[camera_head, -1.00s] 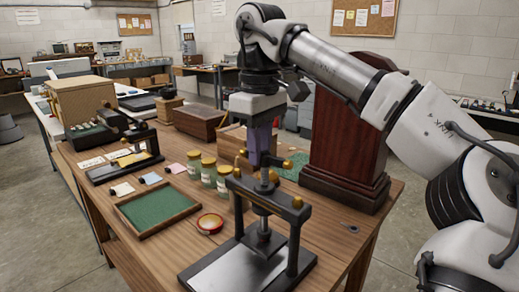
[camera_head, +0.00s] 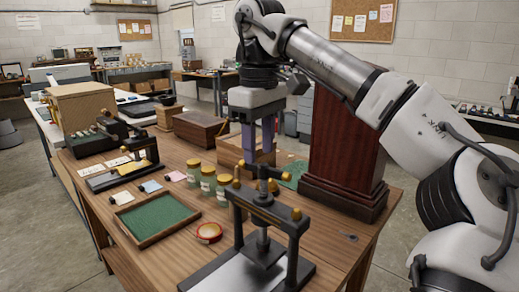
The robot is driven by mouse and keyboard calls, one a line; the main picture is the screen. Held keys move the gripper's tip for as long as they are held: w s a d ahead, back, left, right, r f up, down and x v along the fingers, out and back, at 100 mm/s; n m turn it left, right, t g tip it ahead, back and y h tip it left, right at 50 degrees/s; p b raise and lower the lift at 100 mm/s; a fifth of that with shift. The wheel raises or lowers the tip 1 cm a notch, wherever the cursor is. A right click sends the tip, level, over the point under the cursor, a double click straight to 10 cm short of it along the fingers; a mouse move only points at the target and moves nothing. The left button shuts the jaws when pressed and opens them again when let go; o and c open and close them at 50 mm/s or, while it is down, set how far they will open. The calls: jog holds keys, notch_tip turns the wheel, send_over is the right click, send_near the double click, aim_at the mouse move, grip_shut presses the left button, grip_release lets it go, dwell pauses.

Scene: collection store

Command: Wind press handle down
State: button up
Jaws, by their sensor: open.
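The press (camera_head: 266,205) stands at the near edge of the wooden table, a black frame with two posts, a central screw and a pale base plate. Its handle (camera_head: 263,171) is a dark crossbar with brass-coloured ends on top of the screw. My gripper (camera_head: 258,160) points straight down above and behind the crossbar, with its purplish fingers beside the handle. It is open and holds nothing. I cannot tell whether a finger touches the bar.
Several jars (camera_head: 208,180) with yellow lids stand left of the press. A green-lined tray (camera_head: 153,218) and a round red-rimmed tin (camera_head: 208,232) lie nearer. A tall dark wooden case (camera_head: 345,150) stands close on the right. Wooden boxes (camera_head: 200,129) are behind.

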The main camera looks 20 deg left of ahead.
notch_tip(320, 180, up, 10)
jog(key=p, duration=0.9)
jog(key=shift+r+p, duration=0.25)
jog(key=shift+p, duration=0.1)
